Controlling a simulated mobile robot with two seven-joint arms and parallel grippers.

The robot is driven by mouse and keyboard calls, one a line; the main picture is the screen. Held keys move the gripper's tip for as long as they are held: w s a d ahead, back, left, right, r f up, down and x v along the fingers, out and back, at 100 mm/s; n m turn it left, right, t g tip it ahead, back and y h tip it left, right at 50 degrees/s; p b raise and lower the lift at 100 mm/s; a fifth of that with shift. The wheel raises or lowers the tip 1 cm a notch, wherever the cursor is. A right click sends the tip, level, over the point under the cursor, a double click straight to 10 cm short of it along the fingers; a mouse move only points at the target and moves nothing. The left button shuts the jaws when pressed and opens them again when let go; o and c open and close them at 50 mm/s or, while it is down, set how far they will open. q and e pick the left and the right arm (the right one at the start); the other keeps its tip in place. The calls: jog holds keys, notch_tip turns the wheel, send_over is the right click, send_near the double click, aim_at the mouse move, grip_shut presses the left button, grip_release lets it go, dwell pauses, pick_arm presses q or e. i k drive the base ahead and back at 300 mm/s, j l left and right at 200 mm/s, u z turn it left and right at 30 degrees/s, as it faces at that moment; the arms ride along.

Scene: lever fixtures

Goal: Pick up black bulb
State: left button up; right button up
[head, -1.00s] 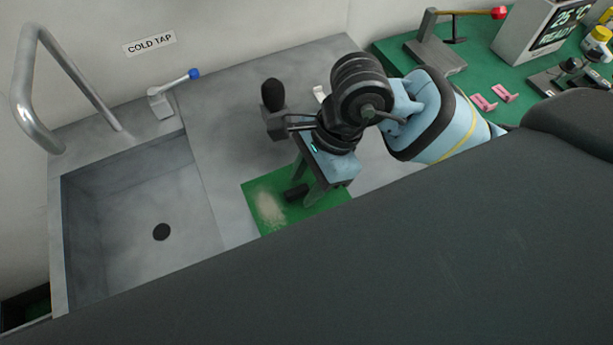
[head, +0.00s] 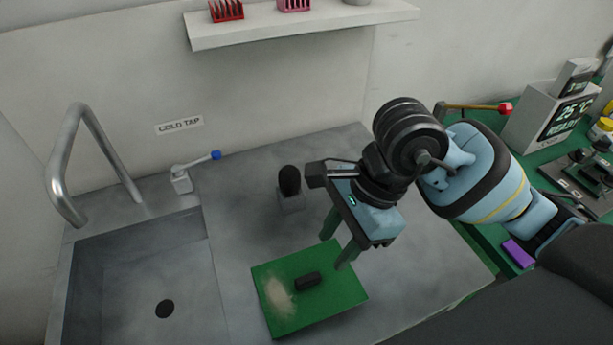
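A black rounded bulb (head: 289,180) stands upright on a small grey block (head: 291,202) on the grey counter. A small black cylinder-like piece (head: 307,281) lies on a green mat (head: 318,308) beside a patch of pale dust. My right gripper (head: 335,250) points down above the mat's back right part, to the right of the bulb and apart from it. Its two fingers are spread, with counter showing between them, and nothing is seen in them. My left gripper is not in view.
A sink (head: 140,270) with a tall faucet (head: 75,165) and a blue-tipped tap lever (head: 197,168) is at left. A white shelf (head: 300,27) hangs above. A green bench (head: 500,140) with a red-knobbed lever (head: 480,107) is at right. The counter around the bulb is clear.

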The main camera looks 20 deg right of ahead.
aim_at(289, 181)
jog(key=k, duration=1)
